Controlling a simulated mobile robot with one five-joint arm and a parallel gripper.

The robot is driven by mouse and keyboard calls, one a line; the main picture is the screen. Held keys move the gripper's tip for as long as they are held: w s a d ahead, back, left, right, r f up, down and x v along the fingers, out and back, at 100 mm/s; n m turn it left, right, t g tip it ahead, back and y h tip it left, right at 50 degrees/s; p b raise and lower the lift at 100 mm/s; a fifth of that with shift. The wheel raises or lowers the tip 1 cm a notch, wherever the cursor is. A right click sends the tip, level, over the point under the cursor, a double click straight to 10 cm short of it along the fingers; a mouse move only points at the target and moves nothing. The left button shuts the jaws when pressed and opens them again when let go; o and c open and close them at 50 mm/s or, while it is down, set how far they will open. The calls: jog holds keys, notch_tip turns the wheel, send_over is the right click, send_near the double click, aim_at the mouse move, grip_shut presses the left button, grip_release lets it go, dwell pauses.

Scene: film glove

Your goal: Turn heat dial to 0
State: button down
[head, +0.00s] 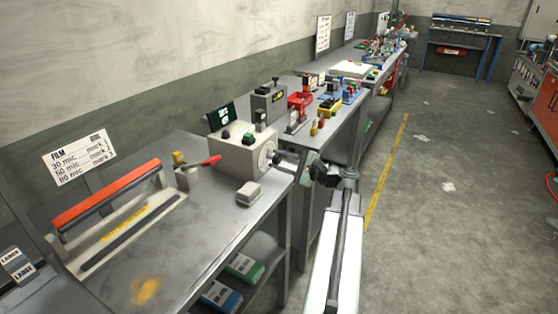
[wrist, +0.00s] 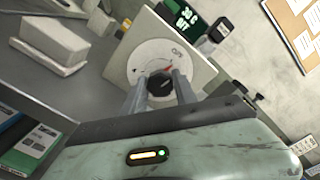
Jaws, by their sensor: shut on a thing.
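The heat dial (wrist: 151,55) is a round white face with markings on the side of a pale control box (head: 237,150). A dark knob (wrist: 160,84) sits at its middle, with a red mark beside it. In the head view the dial (head: 266,157) shows at the box's right side. My gripper (wrist: 160,92) is shut on the knob, one finger on each side. The fingers hide part of the dial face, and I cannot read its numbers. A dark display with pale text (wrist: 186,18) stands on top of the box.
A sealer with a red-orange bar (head: 105,195) lies to the left on the metal bench (head: 190,245). A small pale block (head: 249,193) sits in front of the box. Devices crowd the bench behind.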

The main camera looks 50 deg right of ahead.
jog(key=shift+s+n, duration=0.1)
jog(key=shift+n, duration=1.1)
jog(key=shift+f, duration=0.1)
jog(key=c, duration=1)
grip_release()
jog(key=shift+s, duration=0.1)
jog(key=v, duration=0.7)
jog(key=shift+s, duration=0.35)
jog(key=shift+d, duration=0.1)
